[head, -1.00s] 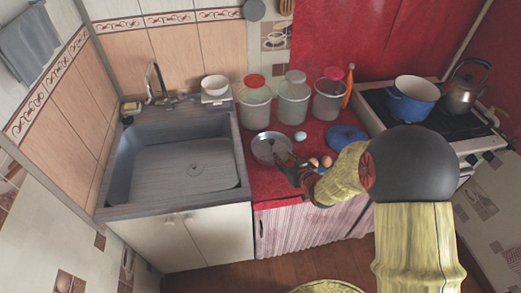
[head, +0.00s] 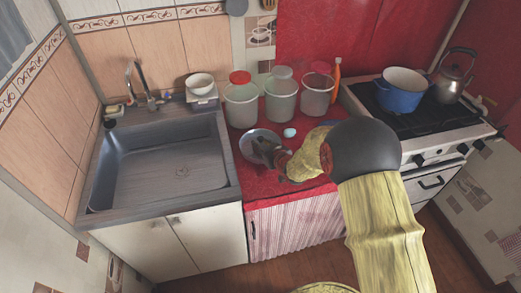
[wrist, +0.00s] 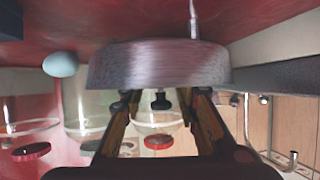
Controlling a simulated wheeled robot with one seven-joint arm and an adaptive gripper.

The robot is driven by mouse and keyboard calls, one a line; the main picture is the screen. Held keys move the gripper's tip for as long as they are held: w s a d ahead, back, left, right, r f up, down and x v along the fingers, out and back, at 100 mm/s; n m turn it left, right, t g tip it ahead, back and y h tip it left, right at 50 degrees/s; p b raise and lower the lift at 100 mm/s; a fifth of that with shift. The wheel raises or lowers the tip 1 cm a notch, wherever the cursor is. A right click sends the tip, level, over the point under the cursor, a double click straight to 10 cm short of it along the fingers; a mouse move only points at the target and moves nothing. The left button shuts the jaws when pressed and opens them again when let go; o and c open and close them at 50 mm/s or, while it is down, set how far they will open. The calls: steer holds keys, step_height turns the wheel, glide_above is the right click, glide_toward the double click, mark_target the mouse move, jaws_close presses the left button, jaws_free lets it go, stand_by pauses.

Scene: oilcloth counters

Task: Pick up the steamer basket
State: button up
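The steamer basket (head: 249,147) is a round grey metal dish on the red counter, just right of the sink. In the wrist view its brushed side wall (wrist: 160,65) fills the upper middle, with a thin metal post showing beyond it. My gripper (head: 268,151) is at the basket's near right side and hides part of it. In the wrist view the two fingers of my gripper (wrist: 165,98) stand apart, their tips at the basket's edge. Whether they touch it I cannot tell.
A pale blue egg (head: 290,132) lies right of the basket. Several lidded jars, one a red-lidded jar (head: 241,105), stand behind. The sink (head: 165,170) is at left. A blue pot (head: 401,97) and a kettle (head: 450,80) stand on the stove at right.

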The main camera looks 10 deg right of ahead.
steer(key=c, duration=0.8)
jaws_close()
